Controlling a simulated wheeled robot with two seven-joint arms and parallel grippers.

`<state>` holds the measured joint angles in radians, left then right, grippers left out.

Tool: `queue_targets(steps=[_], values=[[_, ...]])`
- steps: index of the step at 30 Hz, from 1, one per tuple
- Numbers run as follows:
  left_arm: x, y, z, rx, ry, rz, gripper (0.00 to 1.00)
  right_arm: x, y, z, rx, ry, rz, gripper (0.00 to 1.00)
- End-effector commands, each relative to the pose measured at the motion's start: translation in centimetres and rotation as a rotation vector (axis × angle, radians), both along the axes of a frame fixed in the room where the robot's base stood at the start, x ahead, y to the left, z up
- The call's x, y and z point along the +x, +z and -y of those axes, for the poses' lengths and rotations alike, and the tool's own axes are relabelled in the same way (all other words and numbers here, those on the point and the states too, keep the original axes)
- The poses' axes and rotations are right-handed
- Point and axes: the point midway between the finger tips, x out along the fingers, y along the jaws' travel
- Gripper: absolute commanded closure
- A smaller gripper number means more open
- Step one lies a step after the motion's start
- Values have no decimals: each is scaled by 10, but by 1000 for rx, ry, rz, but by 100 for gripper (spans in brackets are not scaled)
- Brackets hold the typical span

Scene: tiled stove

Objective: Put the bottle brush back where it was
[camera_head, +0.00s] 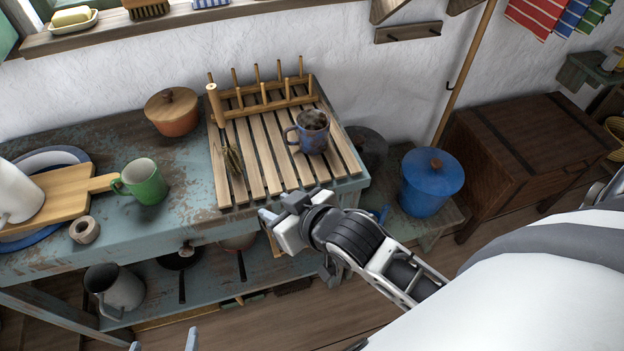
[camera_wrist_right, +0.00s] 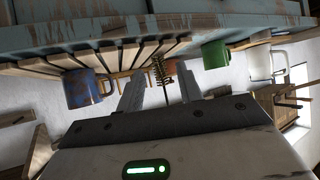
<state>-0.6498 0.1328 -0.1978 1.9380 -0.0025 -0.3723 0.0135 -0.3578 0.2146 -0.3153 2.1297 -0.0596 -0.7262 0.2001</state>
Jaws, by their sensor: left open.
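The bottle brush (camera_head: 232,160), a small brush with greenish-brown bristles, is at the left part of the slatted wooden rack (camera_head: 262,150). In the right wrist view the brush (camera_wrist_right: 158,72) appears in line with the gap between my fingers. In the head view it is clearly apart from my right gripper (camera_head: 277,208). That gripper is open and empty, by the front edge of the rack. How the brush's far end rests is unclear. My left gripper (camera_head: 163,342) is open at the bottom edge; only its fingertips show.
A green mug (camera_head: 142,181), a wooden board (camera_head: 62,190) and a lidded pot (camera_head: 172,113) are on the worn bench to the left. A blue lidded pot (camera_head: 430,183) stands right of the bench.

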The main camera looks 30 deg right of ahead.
Motion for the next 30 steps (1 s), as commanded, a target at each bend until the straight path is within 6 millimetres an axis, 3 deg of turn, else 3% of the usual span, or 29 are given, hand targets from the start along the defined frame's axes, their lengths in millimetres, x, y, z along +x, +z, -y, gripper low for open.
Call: queue_targets(steps=[1, 3, 7, 10, 30], values=[[0, 0, 0, 0, 0, 0, 13, -25, -37, 6, 0, -6, -48, 64], [0, 0, 0, 0, 0, 0, 13, -52, -70, 14, -9, -11, -71, 64], [0, 0, 0, 1, 1, 0, 13, -86, -102, 23, -23, -21, -94, 64], [0, 0, 0, 1, 1, 0, 13, -94, -108, 26, -29, -23, -95, 64], [0, 1, 0, 0, 0, 1, 13, -93, -108, 26, -28, -22, -94, 64]])
